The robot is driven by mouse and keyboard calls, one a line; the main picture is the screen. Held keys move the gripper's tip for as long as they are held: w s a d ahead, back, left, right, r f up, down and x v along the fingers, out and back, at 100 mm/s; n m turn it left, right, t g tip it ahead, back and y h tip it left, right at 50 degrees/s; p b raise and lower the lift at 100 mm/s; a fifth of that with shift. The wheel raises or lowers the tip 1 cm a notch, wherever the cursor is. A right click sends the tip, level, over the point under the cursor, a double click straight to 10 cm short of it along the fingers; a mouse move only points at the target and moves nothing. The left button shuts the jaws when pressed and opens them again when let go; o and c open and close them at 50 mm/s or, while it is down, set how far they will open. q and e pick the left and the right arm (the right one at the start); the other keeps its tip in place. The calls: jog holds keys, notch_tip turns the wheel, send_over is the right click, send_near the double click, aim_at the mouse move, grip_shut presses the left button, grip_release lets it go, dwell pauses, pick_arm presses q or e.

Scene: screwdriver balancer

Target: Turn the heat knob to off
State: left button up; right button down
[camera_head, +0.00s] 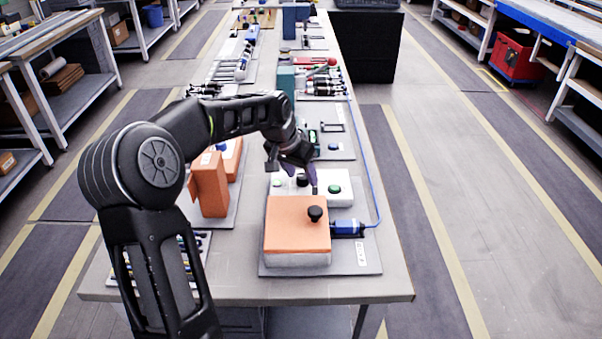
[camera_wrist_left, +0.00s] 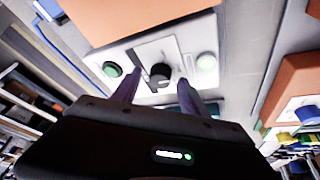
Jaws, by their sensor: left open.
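A white control box (camera_head: 346,184) stands on the bench behind an orange-topped block. Its black knob (camera_head: 302,180) is in the middle of the top face, between a green button (camera_head: 334,189) and a pale button (camera_head: 277,183). In the left wrist view the knob (camera_wrist_left: 160,75) sits on a light panel, and its lettering is too small to read. My left gripper (camera_head: 293,174) is over the box, and its open fingers (camera_wrist_left: 157,84) are on either side of the knob in that view. I cannot tell whether they touch it. My right gripper is out of view.
The orange-topped block (camera_head: 285,225) carries a second black knob (camera_head: 315,213) and has a blue connector (camera_head: 347,228) beside it. An upright orange block (camera_head: 208,184) stands to the left. A blue cable (camera_head: 372,195) runs along the right.

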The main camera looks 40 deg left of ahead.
pick_arm(q)
grip_shut()
dwell(0.6)
